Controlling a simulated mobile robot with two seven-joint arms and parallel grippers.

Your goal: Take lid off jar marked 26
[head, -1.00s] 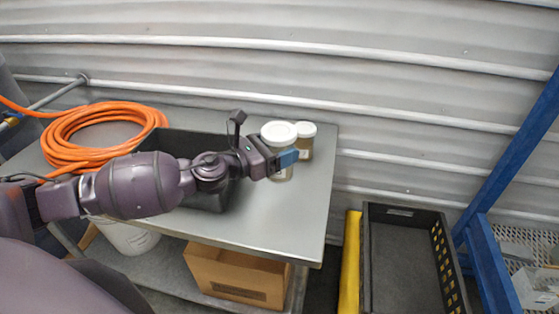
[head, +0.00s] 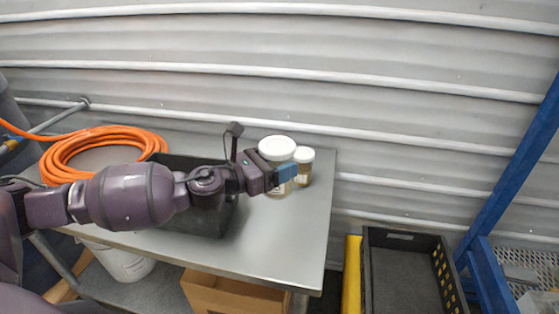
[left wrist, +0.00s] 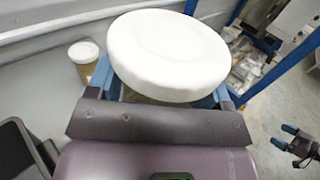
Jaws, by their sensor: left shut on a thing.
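A jar (head: 277,190) with a wide white lid (head: 277,147) is between the fingers of my left gripper (head: 284,174). The lid is on, and it fills the upper middle of the left wrist view (left wrist: 168,52). My left gripper is shut on the jar body just below the lid and appears to hold it a little above the table. The fingers hide part of the body, and I cannot read its label. A second, smaller jar (head: 304,172) with a white lid stands behind it to the right. My right gripper (left wrist: 284,136) shows at the right of the wrist view, open and empty.
The metal table (head: 300,225) also bears a black bin (head: 215,222) and a coiled orange hose (head: 60,160). Its front right is clear. A corrugated wall (head: 400,125) is close behind. A black crate (head: 370,285) and a blue frame (head: 500,190) are at the right.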

